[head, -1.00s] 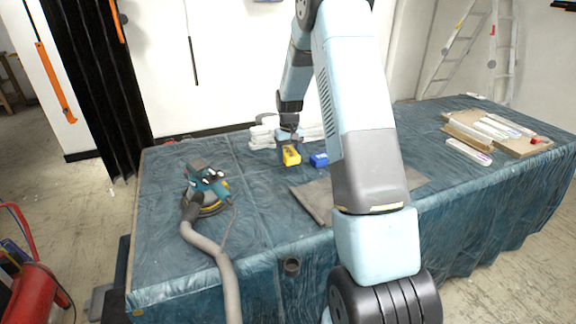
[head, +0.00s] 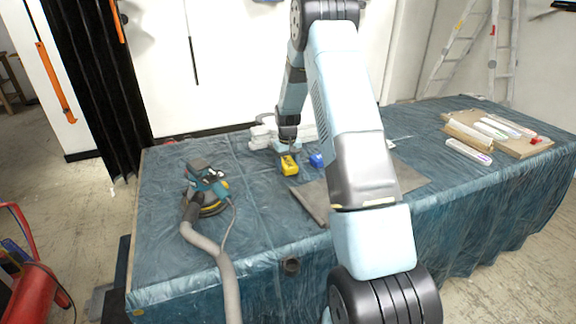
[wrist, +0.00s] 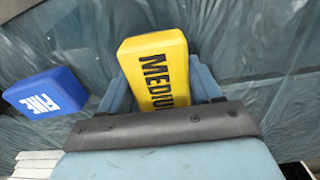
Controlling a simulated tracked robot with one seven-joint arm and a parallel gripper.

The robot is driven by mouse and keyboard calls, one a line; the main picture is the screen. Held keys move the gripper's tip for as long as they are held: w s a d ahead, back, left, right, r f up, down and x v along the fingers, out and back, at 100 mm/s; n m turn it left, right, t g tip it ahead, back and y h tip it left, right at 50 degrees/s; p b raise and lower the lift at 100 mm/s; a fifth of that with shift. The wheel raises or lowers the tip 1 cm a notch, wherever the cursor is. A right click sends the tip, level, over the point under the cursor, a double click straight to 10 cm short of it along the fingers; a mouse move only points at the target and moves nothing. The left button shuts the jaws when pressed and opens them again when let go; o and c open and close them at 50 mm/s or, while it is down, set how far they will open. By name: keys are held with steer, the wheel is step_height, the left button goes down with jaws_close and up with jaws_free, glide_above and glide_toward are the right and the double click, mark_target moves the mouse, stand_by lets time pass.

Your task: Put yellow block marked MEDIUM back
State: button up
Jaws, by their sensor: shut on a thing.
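The yellow block (wrist: 157,68) shows the word MEDIUM in black in the wrist view. In the head view the yellow block (head: 289,165) is at the end of my arm, over the back part of the covered table. My gripper (head: 288,153) is shut on it, with a finger on each side; the wrist view also shows my gripper (wrist: 163,92). I cannot tell whether the block touches the table. Part of the block is hidden by the gripper body in the wrist view.
A blue block (wrist: 45,92) marked FINE, also in the head view (head: 316,160), lies just beside the yellow one. White stacked pieces (head: 262,135) lie behind. A sander (head: 207,190) with a hose is at left, a flat board (head: 313,203) in front, and a wooden board (head: 500,140) with tools at right.

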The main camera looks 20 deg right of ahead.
steer(key=shift+f, duration=0.55)
